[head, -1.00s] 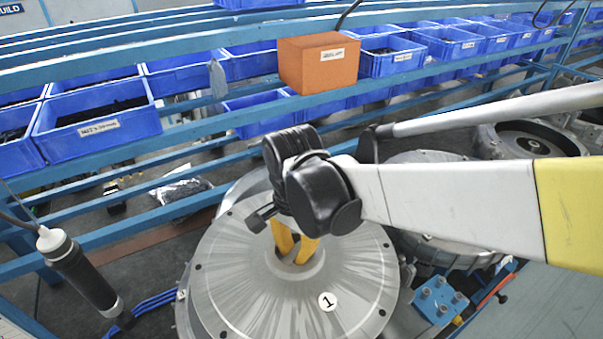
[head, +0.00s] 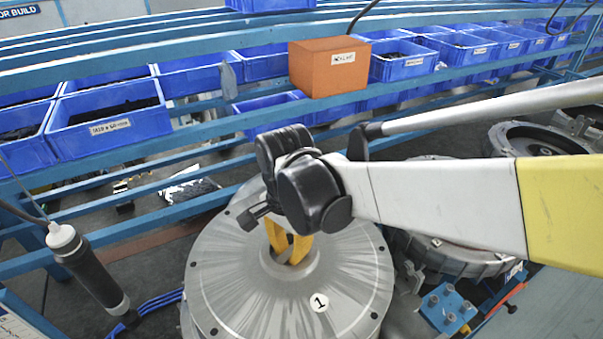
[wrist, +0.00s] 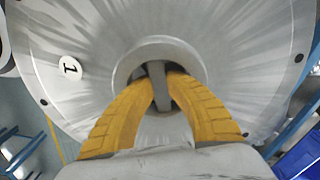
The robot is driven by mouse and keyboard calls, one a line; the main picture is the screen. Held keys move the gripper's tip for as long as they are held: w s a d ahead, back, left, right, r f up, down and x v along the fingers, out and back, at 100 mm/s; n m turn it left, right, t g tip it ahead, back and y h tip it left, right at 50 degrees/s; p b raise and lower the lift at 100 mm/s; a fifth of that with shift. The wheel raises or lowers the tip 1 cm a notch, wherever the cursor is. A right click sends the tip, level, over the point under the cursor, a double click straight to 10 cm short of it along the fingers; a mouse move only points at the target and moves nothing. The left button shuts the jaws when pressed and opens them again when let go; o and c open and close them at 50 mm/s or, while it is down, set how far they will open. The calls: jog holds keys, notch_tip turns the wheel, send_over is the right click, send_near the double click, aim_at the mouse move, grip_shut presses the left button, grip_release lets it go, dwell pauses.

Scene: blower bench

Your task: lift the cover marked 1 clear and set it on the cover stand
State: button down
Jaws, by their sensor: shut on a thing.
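The cover marked 1 (head: 340,275) is a large round grey metal disc with dark bolt holes near its rim and a raised ring at its centre. It lies under my gripper in the head view. My gripper (head: 288,258) has yellow fingers that reach down into the central ring. In the wrist view, the cover (wrist: 215,45) fills most of the picture, and my gripper (wrist: 160,88) is shut on a grey bar in its hub. What lies beneath the cover is mostly hidden. I cannot make out the cover stand.
An orange box (head: 328,68) sits on the blue rack behind, among several blue bins (head: 105,128). A dark hanging tool (head: 92,272) is at the left. Another round housing (head: 450,255) and a blue block with bolts (head: 447,308) are at the right.

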jog(key=shift+w+a, duration=0.1)
jog(key=shift+a, duration=0.15)
jog(key=shift+a, duration=0.35)
jog(key=shift+w+a, duration=0.1)
jog(key=shift+a, duration=0.2)
jog(key=shift+r+p, duration=0.85)
jog(key=shift+r, duration=0.75)
dwell(2.4)
jog(key=shift+r+p, duration=1.6)
jog(key=shift+r, duration=0.8)
